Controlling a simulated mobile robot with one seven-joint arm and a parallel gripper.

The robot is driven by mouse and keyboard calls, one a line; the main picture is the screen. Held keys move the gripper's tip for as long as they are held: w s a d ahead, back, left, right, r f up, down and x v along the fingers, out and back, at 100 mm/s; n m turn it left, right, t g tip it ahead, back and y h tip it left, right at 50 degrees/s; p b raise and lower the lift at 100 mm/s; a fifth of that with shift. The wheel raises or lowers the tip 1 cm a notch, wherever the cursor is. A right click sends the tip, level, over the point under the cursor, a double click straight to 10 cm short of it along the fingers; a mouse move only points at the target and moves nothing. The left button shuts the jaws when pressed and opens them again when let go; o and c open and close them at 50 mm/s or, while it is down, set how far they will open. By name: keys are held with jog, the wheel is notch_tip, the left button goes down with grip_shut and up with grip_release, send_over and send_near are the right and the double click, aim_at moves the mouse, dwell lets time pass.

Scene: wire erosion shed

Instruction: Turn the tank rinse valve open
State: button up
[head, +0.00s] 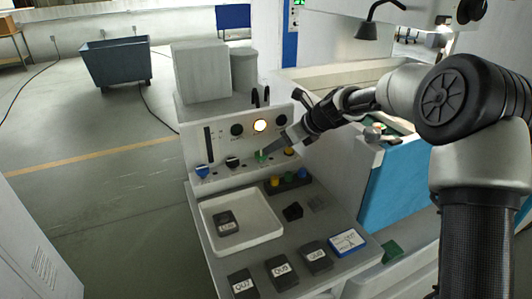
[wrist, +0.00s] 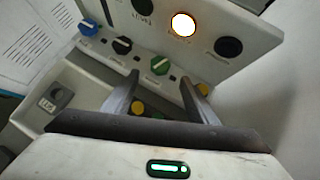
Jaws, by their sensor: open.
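A row of knobs runs along the sloped ledge of a grey panel (head: 235,135): blue (head: 202,170), black (head: 232,162), green (head: 261,156) and yellow (head: 289,151). The labels are too small to read, so I cannot tell which knob is the tank rinse valve. In the wrist view the green knob (wrist: 160,65) has a pale pointer bar and sits just beyond my fingertips, roughly between them. My gripper (wrist: 160,80) is open and empty. In the head view my gripper (head: 272,146) reaches in from the right, close to the green knob and partly in front of the panel.
Below stand a white tray (head: 262,236) holding a dark labelled block (head: 225,222), several more labelled blocks and a blue-edged card (head: 347,243). A dark strip with coloured buttons (head: 288,180) lies below the knobs.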

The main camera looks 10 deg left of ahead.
aim_at(262, 153)
jog(key=x, duration=0.8)
jog(key=shift+c, duration=0.5)
jog(key=c, duration=1)
jog(key=shift+o, duration=0.2)
jog(key=shift+d+r+n+g+p, duration=0.1)
jog(key=shift+r+n+g+p, duration=0.15)
jog(key=shift+p, duration=0.3)
jog(key=shift+w+n+g+y+p, duration=0.25)
jog(key=shift+n+g+y+p, duration=0.15)
jog(key=shift+n+g+p, duration=0.55)
jog(key=shift+w+d+f+n+g+p, duration=0.1)
jog(key=shift+n+g+p, duration=0.2)
jog(key=shift+n+p, duration=0.25)
jog(key=shift+w+f+n+g+p, duration=0.1)
jog(key=shift+n+g+p, duration=0.25)
jog(key=shift+n, duration=0.2)
jog(key=o, duration=1.1)
jog(key=shift+c, duration=0.2)
